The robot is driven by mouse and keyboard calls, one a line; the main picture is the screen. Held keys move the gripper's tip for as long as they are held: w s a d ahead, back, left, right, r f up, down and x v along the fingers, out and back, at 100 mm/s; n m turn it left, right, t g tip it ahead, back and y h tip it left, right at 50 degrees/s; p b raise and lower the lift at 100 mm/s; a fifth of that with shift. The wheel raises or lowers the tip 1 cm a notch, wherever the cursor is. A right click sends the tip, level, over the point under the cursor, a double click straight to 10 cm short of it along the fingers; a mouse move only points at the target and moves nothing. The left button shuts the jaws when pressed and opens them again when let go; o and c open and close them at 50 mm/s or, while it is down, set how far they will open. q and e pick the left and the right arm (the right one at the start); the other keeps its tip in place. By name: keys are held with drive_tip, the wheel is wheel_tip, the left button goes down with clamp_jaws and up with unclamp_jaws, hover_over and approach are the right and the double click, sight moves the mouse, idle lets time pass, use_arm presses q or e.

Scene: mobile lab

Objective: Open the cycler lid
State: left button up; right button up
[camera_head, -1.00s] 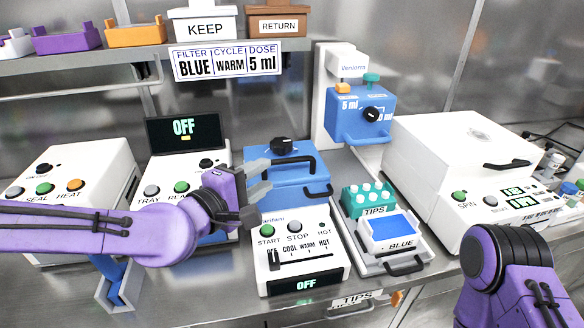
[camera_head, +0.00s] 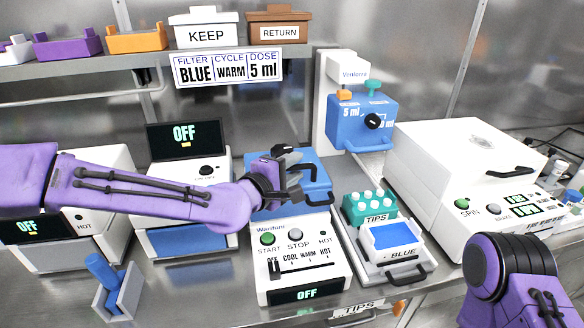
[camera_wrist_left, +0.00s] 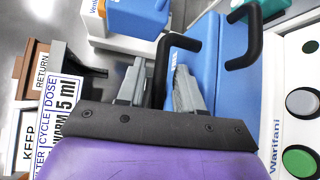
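The cycler, marked Warifani (camera_head: 300,262), stands mid-bench with a white front panel and a blue lid (camera_head: 318,172) that lies down. The lid also shows in the left wrist view (camera_wrist_left: 213,60). One black handle (camera_wrist_left: 161,72) is on its far part. Another black handle (camera_head: 318,198) is at its front edge. My left gripper (camera_head: 292,170) is over the lid, hiding part of it. In the left wrist view its grey fingers (camera_wrist_left: 158,88) are apart, one on each side of the far handle's bar. Contact is not clear. My right gripper is out of view; only its purple arm shows.
A blue dispenser (camera_head: 362,118) stands behind the cycler. A tips rack (camera_head: 370,212) and blue-filter tray (camera_head: 398,240) sit to its right, then a large white spinner (camera_head: 465,165). A white sealer (camera_head: 70,240) is at left. A shelf with boxes (camera_head: 206,28) hangs above.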

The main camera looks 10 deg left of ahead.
use_arm(q)
clamp_jaws()
drive_tip(key=shift+n+g, duration=0.7)
drive_tip(key=w+r+p, duration=0.1)
drive_tip(key=p, duration=0.2)
drive_tip(key=r+p, duration=0.2)
drive_tip(key=p, duration=0.1)
drive_tip(key=w+a+r+p, duration=0.1)
drive_tip(key=r+p, duration=0.1)
drive_tip(key=p, duration=0.1)
drive_tip(key=shift+w, duration=0.3)
drive_tip(key=w+r+p, duration=0.1)
drive_tip(key=p, duration=0.1)
drive_tip(key=w+a+r+g+p, duration=0.1)
drive_tip(key=w+p, duration=0.1)
drive_tip(key=p, duration=0.1)
drive_tip(key=w+r+n+g+p, duration=0.1)
drive_tip(key=w+p, duration=0.1)
drive_tip(key=p, duration=0.1)
drive_tip(key=shift+a, duration=0.25)
drive_tip(key=shift+w+a+n+p, duration=0.15)
drive_tip(key=shift+w+n+p, duration=0.25)
drive_tip(key=shift+p, duration=0.45)
drive_tip(key=shift+w+a+g, duration=0.1)
drive_tip(key=shift+w+g, duration=0.2)
drive_tip(key=shift+w, duration=0.05)
drive_tip(key=shift+f, duration=0.1)
